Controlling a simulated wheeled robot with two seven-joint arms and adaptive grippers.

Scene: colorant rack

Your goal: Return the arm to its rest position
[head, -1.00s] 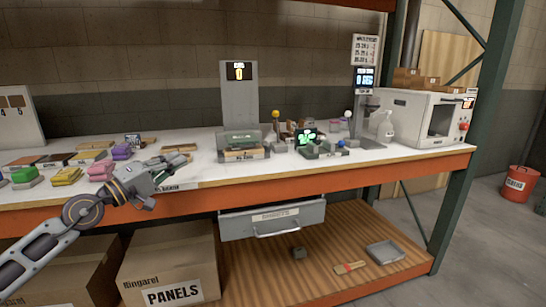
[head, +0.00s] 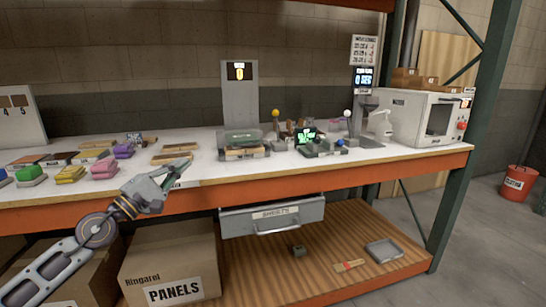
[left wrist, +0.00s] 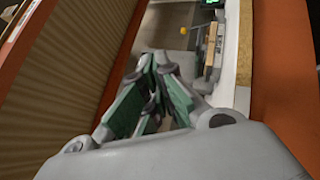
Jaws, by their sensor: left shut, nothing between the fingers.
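My left gripper (head: 178,171) is in front of the white-topped bench (head: 215,183), near its front edge, left of the middle. Its fingers are shut with nothing between them. In the left wrist view the green-padded fingers (left wrist: 157,92) come together, with the bench's orange edge and white top beyond them. My left arm reaches up from the lower left corner in the head view. My right gripper does not show.
Colored blocks such as the pink one (head: 104,169) stand on the bench at left. A machine with a grey panel (head: 239,110) and a white boxy machine (head: 410,118) stand farther right. Below are a sheets drawer (head: 240,226), a panels box (head: 150,264) and a grey tray (head: 384,251).

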